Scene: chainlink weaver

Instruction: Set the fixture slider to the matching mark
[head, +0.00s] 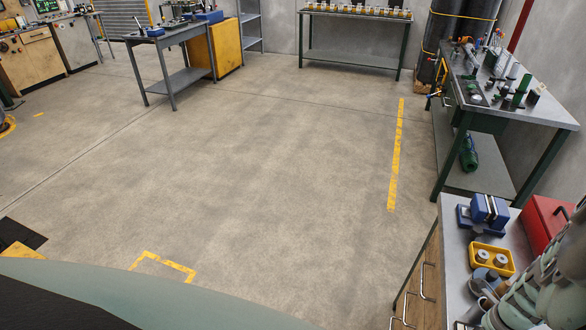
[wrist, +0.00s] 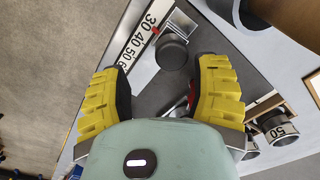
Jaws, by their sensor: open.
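The fixture's white scale strip (wrist: 136,38) shows at the top of the wrist view, with the marks 30, 40, 50 and a partly hidden 60. A dark round knob (wrist: 172,53) sits beside the strip, with a small red mark (wrist: 155,30) near the strip's edge. I cannot tell which mark the slider is at. A tag reading 50 (wrist: 281,131) is on a metal cylinder at the right. My gripper (wrist: 162,82) has its yellow fingers spread, with the knob showing beyond and between the tips. Nothing is held. The gripper is not clear in the head view.
The grey bench (head: 455,230) at lower right of the head view carries a blue vise (head: 488,210), a yellow tray (head: 494,258) with metal rolls, and a red box (head: 545,225). Part of my arm covers its right side. The concrete floor (head: 270,150) to the left is clear.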

